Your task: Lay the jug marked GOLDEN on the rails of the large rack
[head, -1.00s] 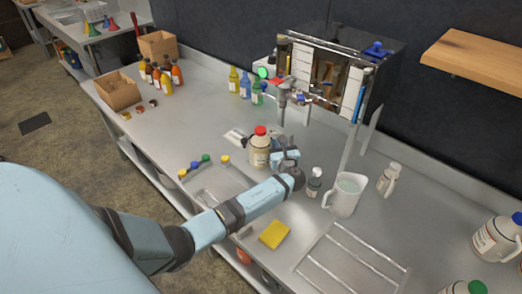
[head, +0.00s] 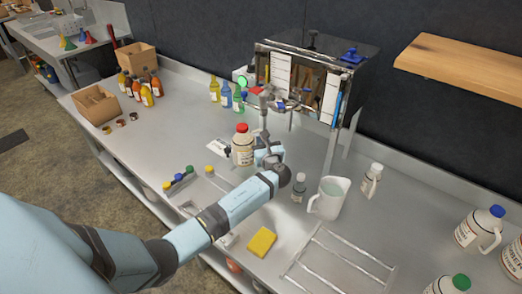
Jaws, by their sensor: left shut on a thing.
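A pale jug with a red cap (head: 243,147) is upright near the middle of the counter; the lettering on its label is too small to read. My left gripper (head: 267,158) is at its right side, shut on it; the fingers are partly hidden by the wrist. I cannot tell the gap under the jug. The large rack (head: 340,261), with several metal rails, lies empty at the front right. My right gripper is not in view.
A yellow sponge (head: 262,242) lies left of the rack. Blue-capped (head: 478,229) and green-capped (head: 448,285) jugs stand to the right. My left arm covers part of a smaller tray.

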